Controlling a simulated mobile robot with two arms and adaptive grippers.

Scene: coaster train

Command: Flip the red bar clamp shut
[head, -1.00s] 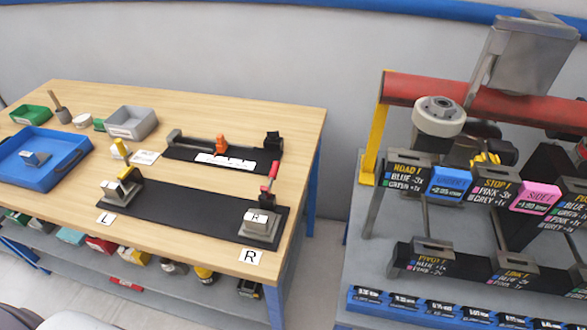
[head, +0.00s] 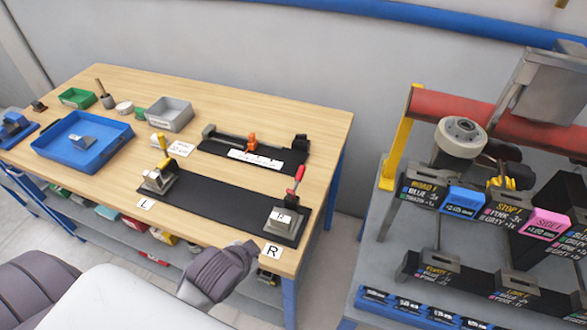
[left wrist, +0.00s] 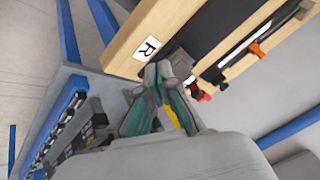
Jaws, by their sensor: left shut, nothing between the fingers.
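The red bar clamp (head: 294,184) stands at the right end of the black fixture plate, in the head view. In the left wrist view, red parts (left wrist: 203,95) show just beyond my left gripper (left wrist: 168,70), which is shut and empty. My left arm comes in low in the head view, near the R card (head: 271,251) at the table's front edge. It does not appear to touch the clamp. My right gripper is out of view.
A clamp with a yellow handle (head: 163,146) stands at the plate's left end. A smaller black fixture (head: 272,165) with an orange piece lies behind. Blue (head: 115,150) and grey (head: 181,118) trays are at the left. A rack (head: 385,255) stands to the right, across a gap.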

